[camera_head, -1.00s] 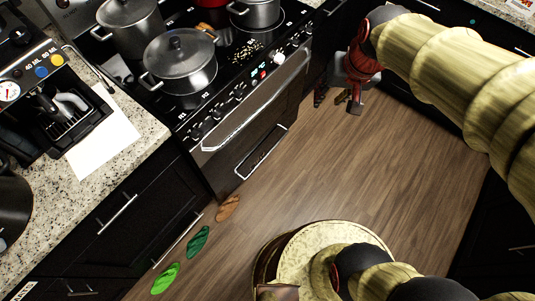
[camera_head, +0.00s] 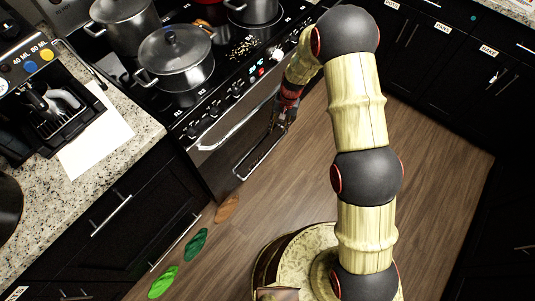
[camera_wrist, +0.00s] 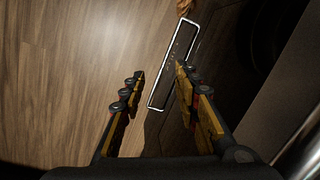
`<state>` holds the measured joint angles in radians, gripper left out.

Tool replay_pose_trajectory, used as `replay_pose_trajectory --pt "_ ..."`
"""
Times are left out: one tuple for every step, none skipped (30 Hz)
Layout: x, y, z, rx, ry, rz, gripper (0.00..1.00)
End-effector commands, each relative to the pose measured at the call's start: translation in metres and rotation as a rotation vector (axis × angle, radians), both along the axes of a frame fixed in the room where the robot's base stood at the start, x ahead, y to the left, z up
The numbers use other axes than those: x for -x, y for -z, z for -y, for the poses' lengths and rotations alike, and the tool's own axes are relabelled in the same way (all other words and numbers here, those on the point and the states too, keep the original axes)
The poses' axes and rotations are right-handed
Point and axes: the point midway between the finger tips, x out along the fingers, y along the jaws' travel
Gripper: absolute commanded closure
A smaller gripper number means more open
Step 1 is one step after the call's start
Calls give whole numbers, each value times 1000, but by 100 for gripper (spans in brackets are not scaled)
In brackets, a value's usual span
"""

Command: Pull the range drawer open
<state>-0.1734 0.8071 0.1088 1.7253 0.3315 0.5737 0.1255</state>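The range drawer (camera_head: 222,172) is the dark panel at the foot of the range, under the oven door, and looks shut. Its long silver-edged handle (camera_head: 250,165) slants along the drawer front, its upper right end partly hidden by my gripper. My gripper (camera_head: 278,126) hangs beside that end of the handle. In the wrist view my gripper (camera_wrist: 160,77) is open, its two fingers spread. The handle (camera_wrist: 173,66) shows beyond and between the fingertips, closer to the right finger. I cannot tell whether either finger touches it.
The oven door handle (camera_head: 235,118) runs above the drawer. The stovetop holds a lidded pot (camera_head: 176,60) and other pots. Green sandals (camera_head: 163,281) and a brown one (camera_head: 227,208) lie by the left cabinets. The wooden floor (camera_head: 300,185) before the range is clear.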

Motion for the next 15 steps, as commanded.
replay_pose_trajectory --pt "5 33 -3 3 9 -26 68" --pt "7 49 -5 5 14 -37 68" --pt "10 71 -8 7 22 -53 68" --pt "13 87 -9 8 29 -64 68" --pt "15 104 -11 10 38 -72 68" --pt "18 127 -14 13 50 -81 68" --pt "19 145 -16 15 64 -85 68" --pt "18 162 -18 16 80 -85 68" --pt "16 183 -21 16 105 -80 68" --pt "12 199 -22 17 128 -71 68" --pt "7 214 -24 18 152 -59 68" --pt "0 233 -27 17 189 -41 68" --pt "-8 245 -28 16 217 -23 68" --pt "-15 257 -30 15 246 -4 68" --pt "-25 270 -31 14 283 21 68"
